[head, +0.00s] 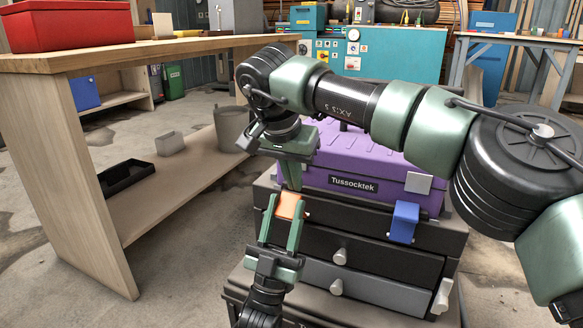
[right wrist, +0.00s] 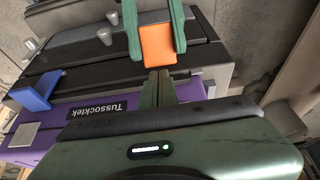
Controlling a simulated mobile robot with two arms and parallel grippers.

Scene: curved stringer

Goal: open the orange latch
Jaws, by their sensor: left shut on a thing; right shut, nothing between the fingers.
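The orange latch (head: 289,206) is on the front left of a dark drawer case (head: 365,254) under a purple toolbox (head: 365,160). My left gripper (head: 284,214) reaches up from below and is shut on the orange latch, one finger on each side. The latch also shows between those fingers in the right wrist view (right wrist: 158,46). My right gripper (head: 292,183) points down just above the latch, shut and empty. In the right wrist view its closed fingers (right wrist: 157,88) end close to the latch's edge; whether they touch is unclear.
A blue latch (head: 403,222) hangs at the toolbox's right, below a grey square plate (head: 418,183). Pale knobs (head: 340,257) stick out from the drawers. A wooden workbench (head: 85,180) stands to the left, with bare floor between.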

